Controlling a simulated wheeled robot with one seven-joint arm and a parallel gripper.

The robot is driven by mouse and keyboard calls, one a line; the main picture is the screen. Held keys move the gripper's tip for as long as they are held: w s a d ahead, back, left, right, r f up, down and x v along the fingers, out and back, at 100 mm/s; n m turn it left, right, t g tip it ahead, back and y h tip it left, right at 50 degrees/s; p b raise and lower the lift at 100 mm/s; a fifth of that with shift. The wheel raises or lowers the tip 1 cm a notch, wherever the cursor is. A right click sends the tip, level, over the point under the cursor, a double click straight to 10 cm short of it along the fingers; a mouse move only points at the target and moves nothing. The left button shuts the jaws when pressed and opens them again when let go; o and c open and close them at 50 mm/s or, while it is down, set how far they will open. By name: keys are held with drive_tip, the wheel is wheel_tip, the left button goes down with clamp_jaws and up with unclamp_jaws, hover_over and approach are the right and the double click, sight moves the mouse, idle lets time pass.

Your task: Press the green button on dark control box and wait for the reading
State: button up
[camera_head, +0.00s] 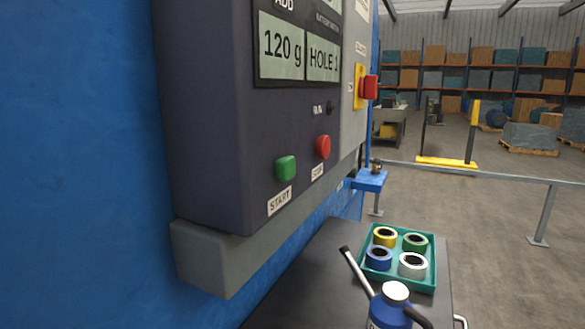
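The dark control box (205,130) fills the left and middle of the view, on a blue wall or panel. Its green button (286,168) sits low on the front above a label that reads START. A red button (323,147) is to its right above another label. The display (283,46) reads "120 g" and the panel beside it (323,59) reads "HOLE 1", with "ADD" partly cut off above. Nothing touches the green button. My gripper is not in view.
A dark table (310,275) stands below, with a teal tray (432,286) of several coloured rings and a blue can (390,307) with a long spout. A red switch on yellow (370,87) is on the box's right side. A grey rail (470,173) crosses the floor behind.

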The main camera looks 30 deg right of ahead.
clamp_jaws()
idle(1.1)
